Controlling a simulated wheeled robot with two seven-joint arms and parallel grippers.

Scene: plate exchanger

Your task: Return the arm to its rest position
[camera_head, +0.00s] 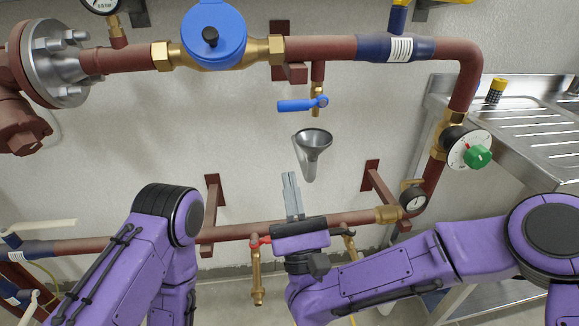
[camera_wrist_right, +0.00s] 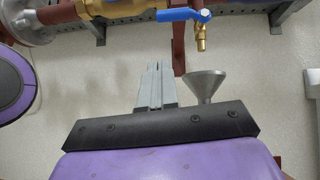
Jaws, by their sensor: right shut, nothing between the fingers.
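My right arm (camera_head: 375,275) is purple and comes in from the right in the head view. Its gripper (camera_head: 291,180) points up in front of the wall, just left of the metal funnel (camera_head: 313,145). The gripper's grey fingers are together and empty. In the right wrist view the fingers (camera_wrist_right: 156,70) stand side by side, left of the funnel (camera_wrist_right: 206,85) and below the blue-handled valve (camera_wrist_right: 184,15). My left arm (camera_head: 150,250) shows at the lower left of the head view, bent; its gripper is not in view.
A lower pipe (camera_head: 240,232) with small taps passes behind my right gripper. A steel sink (camera_head: 530,130) stands at the right.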

